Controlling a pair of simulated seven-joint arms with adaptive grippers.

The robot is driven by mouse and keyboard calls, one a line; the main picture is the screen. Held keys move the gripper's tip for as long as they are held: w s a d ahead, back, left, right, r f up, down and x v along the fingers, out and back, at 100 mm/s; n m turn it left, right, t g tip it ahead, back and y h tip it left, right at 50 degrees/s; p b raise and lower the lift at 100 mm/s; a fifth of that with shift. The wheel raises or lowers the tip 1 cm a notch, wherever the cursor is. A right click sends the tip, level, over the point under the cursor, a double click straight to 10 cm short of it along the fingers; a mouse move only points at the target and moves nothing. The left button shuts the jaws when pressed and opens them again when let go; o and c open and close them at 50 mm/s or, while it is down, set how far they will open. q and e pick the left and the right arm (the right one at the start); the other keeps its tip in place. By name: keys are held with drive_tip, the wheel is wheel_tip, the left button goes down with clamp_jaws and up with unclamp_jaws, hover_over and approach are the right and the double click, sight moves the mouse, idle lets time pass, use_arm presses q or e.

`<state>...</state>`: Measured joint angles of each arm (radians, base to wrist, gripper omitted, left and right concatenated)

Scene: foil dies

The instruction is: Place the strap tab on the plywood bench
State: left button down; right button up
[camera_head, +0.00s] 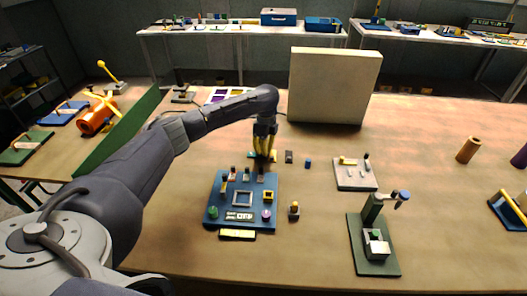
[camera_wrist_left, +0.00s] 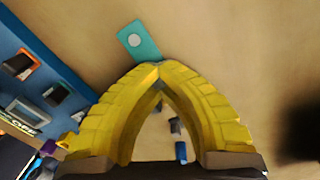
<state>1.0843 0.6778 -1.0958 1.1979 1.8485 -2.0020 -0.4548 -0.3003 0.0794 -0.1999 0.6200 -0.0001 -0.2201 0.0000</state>
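The strap tab is a small flat teal piece with a pale round spot, seen best in the left wrist view (camera_wrist_left: 138,41). My left gripper (camera_wrist_left: 158,68) has its yellow fingertips together at the tab's near end and looks shut on it. In the head view my left gripper (camera_head: 263,157) points down, low over the plywood bench (camera_head: 320,225), behind the blue board. Only slivers of teal show beside the fingers there. Whether the tab touches the bench is hard to tell. My right gripper is not in view.
A blue board (camera_head: 212,200) with several small parts stands just in front of the left gripper. A dark block (camera_head: 289,156) and a small blue piece (camera_head: 308,163) lie to its right. A large pale block (camera_head: 335,85) stands behind. A green stand (camera_head: 375,258) is at front right.

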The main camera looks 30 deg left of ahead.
use_arm(q)
drive_tip(key=c, duration=2.2)
unclamp_jaws()
drive_tip(key=shift+f, duration=0.15)
drive_tip(key=c, duration=1.6)
unclamp_jaws()
wheel_tip(320, 180, up, 12)
drive_tip(key=shift+w, duration=0.35)
